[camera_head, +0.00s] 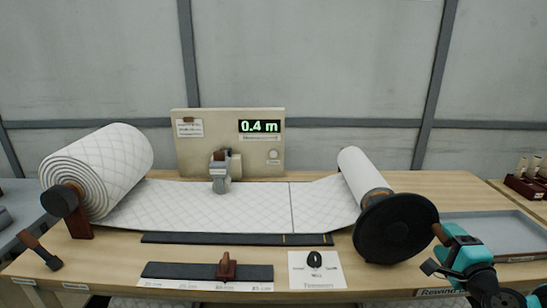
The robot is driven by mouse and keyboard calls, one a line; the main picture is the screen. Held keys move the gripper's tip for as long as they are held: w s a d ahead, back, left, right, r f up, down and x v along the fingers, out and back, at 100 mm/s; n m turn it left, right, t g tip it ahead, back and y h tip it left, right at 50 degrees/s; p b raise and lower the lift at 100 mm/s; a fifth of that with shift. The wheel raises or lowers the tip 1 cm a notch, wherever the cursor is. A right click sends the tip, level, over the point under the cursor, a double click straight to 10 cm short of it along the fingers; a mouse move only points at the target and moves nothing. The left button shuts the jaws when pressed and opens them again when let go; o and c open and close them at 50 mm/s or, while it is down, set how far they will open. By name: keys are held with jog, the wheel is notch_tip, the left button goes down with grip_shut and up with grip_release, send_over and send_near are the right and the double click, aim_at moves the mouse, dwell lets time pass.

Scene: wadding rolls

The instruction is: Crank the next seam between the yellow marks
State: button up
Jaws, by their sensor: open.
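White quilted wadding (170,208) runs flat from the large roll (90,170) on the left to the smaller roll (362,172) on the right. A thin dark seam (291,208) crosses it, its near end close to the left yellow mark (285,240). The right yellow mark (331,239) is on the same dark strip (210,239) along the near edge. The black crank disc (395,230) with a brown handle (440,233) faces me. My teal gripper (442,255) is at the handle, open; whether it touches is unclear. Its fingers are partly hidden.
A counter panel (190,155) behind the web reads 0.4 m, with a grey unit (220,175) over the wadding. A dark strip with a brown slider (227,267) and a paper card (312,278) lie in front. A grey tray (490,228) is at right.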

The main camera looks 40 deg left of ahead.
jog(key=b+v, duration=0.9)
jog(key=b, duration=0.3)
jog(key=shift+s+d, duration=0.15)
dwell(0.4)
jog(key=s+a+r+n+g+y+p, duration=0.1)
jog(key=s+a+r+n+g+p, duration=0.1)
jog(key=s+a+r+n+g, duration=0.3)
jog(key=s+a+r+n+g+y+p, duration=0.1)
jog(key=s+r+n+g+y+p, duration=0.2)
jog(key=s+n, duration=0.4)
jog(key=s+d+r+n+g+h+p, duration=0.1)
jog(key=s+d+n+g+h, duration=0.2)
jog(key=s, duration=0.6)
jog(key=s+d+r+n+g+h+p, duration=0.1)
jog(key=s+d+n+g+h+p, duration=0.1)
jog(key=s+d+h, duration=0.4)
jog(key=s+d+n+g, duration=0.1)
jog(key=s+d+g, duration=0.1)
jog(key=s, duration=0.1)
jog(key=shift+s+d+r+h, duration=0.25)
jog(key=shift+s+h, duration=0.15)
